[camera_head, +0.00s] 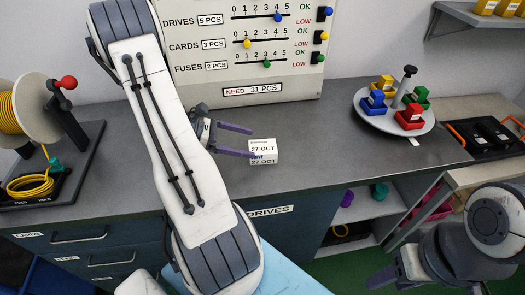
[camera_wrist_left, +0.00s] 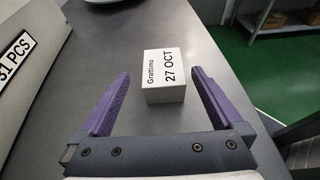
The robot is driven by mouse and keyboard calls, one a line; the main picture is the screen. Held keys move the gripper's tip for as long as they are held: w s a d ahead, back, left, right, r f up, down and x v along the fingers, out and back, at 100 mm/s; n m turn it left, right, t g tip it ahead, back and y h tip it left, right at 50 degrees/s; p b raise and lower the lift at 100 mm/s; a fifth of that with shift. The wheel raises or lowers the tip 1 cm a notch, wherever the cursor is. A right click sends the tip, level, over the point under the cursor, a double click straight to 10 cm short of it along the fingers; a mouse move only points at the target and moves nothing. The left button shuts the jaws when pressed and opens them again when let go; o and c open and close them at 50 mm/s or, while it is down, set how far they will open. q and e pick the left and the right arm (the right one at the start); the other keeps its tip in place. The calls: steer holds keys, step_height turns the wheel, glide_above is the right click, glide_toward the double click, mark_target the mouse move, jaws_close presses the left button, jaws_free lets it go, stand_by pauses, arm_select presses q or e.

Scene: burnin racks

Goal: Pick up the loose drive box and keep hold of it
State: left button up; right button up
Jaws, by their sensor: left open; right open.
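The loose drive box (camera_head: 263,151) is a small white box on the dark counter, labelled "27 OCT". In the left wrist view the box (camera_wrist_left: 164,76) sits between and slightly beyond the tips of my left gripper. My left gripper (camera_head: 245,141) has its two purple fingers apart, reaching from the left toward the box; nothing is held. The fingers also show open in the left wrist view (camera_wrist_left: 160,85).
A board (camera_head: 262,50) with sliders stands behind the box. A round tray (camera_head: 394,117) with coloured containers is to the right. A cable reel (camera_head: 20,112) stands at the left. The counter (camera_head: 330,150) is clear to the right of the box.

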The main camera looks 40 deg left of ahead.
mark_target(275, 149)
arm_select(q)
steer(key=x, duration=0.3)
steer(key=shift+w+d+f, duration=0.15)
steer(key=shift+w+d, duration=0.05)
steer(key=shift+d, duration=0.1)
steer(key=p+x, duration=0.1)
steer(key=x, duration=0.4)
steer(key=shift+s+d+p, duration=0.1)
steer(key=shift+d+p, duration=0.05)
steer(key=shift+p, duration=0.2)
steer(key=shift+w+d, duration=0.2)
steer(key=shift+w, duration=0.05)
steer(key=c, duration=1.3)
steer(key=shift+o, duration=0.2)
